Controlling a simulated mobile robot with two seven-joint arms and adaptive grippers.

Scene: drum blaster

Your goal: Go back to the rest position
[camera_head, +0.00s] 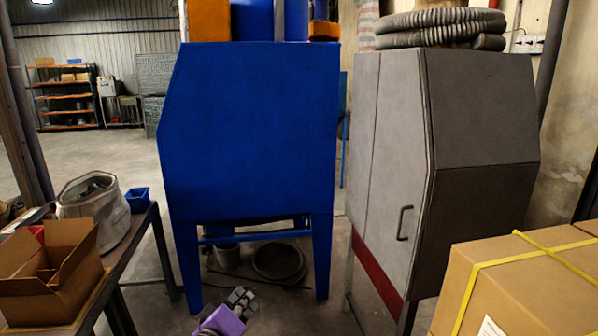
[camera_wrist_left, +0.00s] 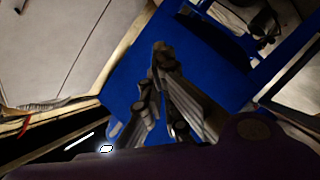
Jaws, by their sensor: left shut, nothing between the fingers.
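My left gripper (camera_head: 241,297) shows low in the head view, on a purple wrist, in front of the blue cabinet's legs. It is shut with nothing between its fingers. In the left wrist view the left gripper (camera_wrist_left: 160,75) points towards blue panels. The blue blasting cabinet (camera_head: 250,130) stands in the middle of the head view on blue legs. A grey cabinet (camera_head: 390,150) with a dark handle stands to its right. My right gripper is in neither view.
A table (camera_head: 125,240) at the left bears an open cardboard box (camera_head: 50,285), a grey bucket (camera_head: 95,205) and a small blue bin (camera_head: 138,198). Shelves (camera_head: 66,97) stand far back left. Open floor lies behind the table.

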